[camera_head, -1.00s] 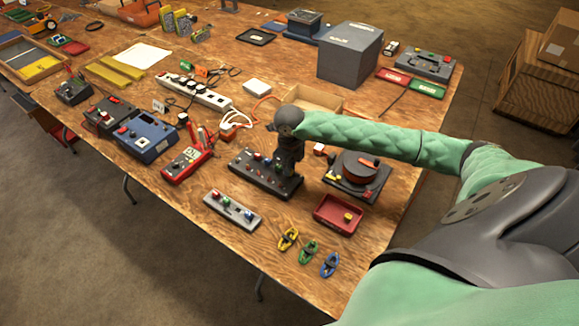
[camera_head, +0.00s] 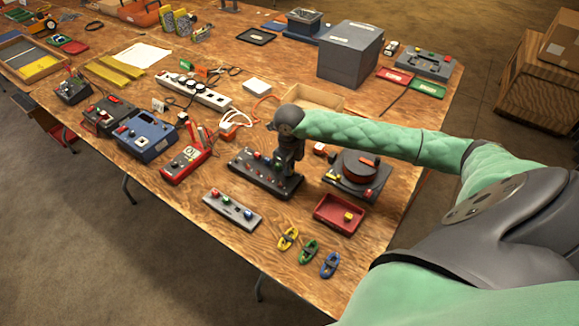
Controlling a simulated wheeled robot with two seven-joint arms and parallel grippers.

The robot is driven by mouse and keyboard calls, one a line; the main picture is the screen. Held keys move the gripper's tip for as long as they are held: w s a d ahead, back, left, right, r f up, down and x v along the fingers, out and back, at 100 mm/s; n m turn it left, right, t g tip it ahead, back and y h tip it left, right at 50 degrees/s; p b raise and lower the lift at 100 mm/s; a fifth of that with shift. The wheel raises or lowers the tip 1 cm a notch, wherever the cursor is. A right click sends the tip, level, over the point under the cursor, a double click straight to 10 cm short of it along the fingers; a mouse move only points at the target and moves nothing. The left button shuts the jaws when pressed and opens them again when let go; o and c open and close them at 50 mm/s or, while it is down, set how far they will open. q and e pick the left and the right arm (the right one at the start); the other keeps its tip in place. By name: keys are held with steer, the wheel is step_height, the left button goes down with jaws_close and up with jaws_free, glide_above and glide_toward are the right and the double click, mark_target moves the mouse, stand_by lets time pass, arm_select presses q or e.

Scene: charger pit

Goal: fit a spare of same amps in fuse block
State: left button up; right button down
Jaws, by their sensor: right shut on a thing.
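The black fuse block (camera_head: 254,178) sits near the middle of the table, with several small coloured fuses in its top. My right gripper (camera_head: 285,170) points down at the right part of the block. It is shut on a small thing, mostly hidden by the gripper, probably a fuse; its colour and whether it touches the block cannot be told. A grey strip (camera_head: 219,209) in front of the block carries red, green and blue fuses. A red tray (camera_head: 325,222) to the right holds a yellow fuse (camera_head: 348,216). My left gripper is not in view.
A black device with a round top (camera_head: 358,168) stands right of the gripper. Yellow, green and blue clip-like pieces (camera_head: 309,250) lie at the front edge. A red meter (camera_head: 184,165) and a blue device (camera_head: 148,138) stand left. Bare wood surrounds the strip.

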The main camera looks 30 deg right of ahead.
steer(key=shift+f+b, duration=0.25)
steer(key=shift+b, duration=0.1)
stand_by(0.8)
steer(key=c, duration=1)
jaws_free()
steer(key=shift+r, duration=0.1)
steer(key=shift+r+p, duration=1.15)
steer(key=shift+r, duration=2.5)
